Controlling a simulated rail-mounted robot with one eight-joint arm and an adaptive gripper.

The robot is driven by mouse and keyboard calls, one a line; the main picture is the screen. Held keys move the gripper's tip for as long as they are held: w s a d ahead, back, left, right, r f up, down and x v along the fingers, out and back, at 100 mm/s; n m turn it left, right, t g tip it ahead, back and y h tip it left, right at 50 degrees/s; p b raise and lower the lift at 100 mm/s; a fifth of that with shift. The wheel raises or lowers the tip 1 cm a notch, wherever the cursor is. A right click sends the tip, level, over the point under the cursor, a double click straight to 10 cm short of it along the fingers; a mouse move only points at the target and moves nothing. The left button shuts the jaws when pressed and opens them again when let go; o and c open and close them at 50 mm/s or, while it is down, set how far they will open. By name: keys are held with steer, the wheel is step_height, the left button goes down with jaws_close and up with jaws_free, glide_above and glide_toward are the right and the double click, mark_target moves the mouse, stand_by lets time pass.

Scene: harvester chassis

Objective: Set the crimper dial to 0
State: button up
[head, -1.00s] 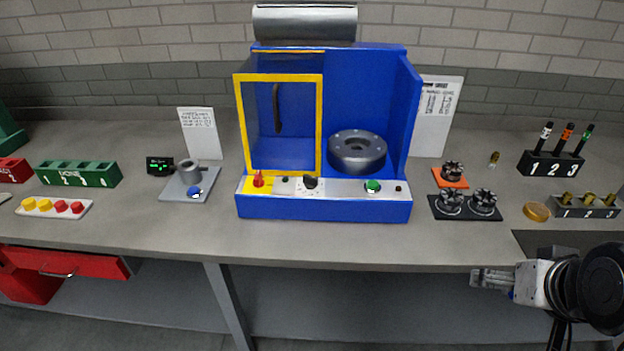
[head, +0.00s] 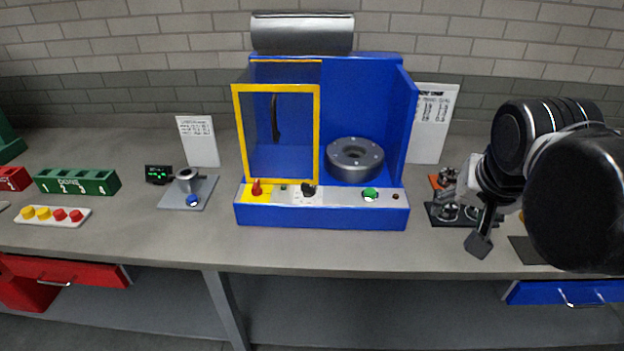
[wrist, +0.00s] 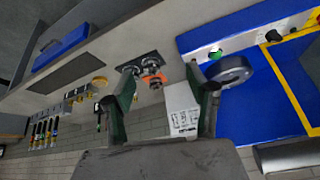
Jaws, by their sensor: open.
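The blue crimper machine (head: 300,215) stands mid-bench, with a yellow-framed clear door and a round grey die head (head: 355,158). Its dial is a small black knob (head: 308,189) on the pale front panel, between the red switch (head: 257,187) and the green button (head: 370,194). The dial also shows in the wrist view (wrist: 273,35); its setting is too small to read. My gripper (head: 449,193) is at the right of the machine, over the black die tray. In the wrist view my gripper (wrist: 160,76) is open with nothing between its fingers.
The black tray with round dies (wrist: 150,65) lies below my gripper. A printed sheet (head: 432,120) stands behind it. A grey fixture (head: 187,190) and a green block (head: 77,181) are at the left. The bench front before the machine is clear.

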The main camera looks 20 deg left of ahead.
steer(key=w+a+r, duration=0.2)
steer(key=w+a, duration=0.6)
steer(key=a, duration=0.2)
steer(key=m+g+h+p, duration=0.1)
steer(key=m+p, duration=0.1)
glide_above(308, 185)
steer(key=s+d, duration=0.3)
steer(key=s, duration=0.1)
step_height(308, 185, down, 3)
steer(key=s+a+f, duration=0.1)
steer(key=a, duration=0.3)
steer(key=x, duration=0.4)
steer(key=p+x, duration=0.1)
steer(key=x, duration=0.4)
steer(key=s+x, duration=0.1)
steer(key=x, duration=0.4)
steer(key=shift+d+f+p, duration=0.15)
steer(key=shift+p, duration=0.15)
steer(key=shift+c, duration=0.6)
steer(key=c, duration=1)
steer(key=shift+n, duration=0.3)
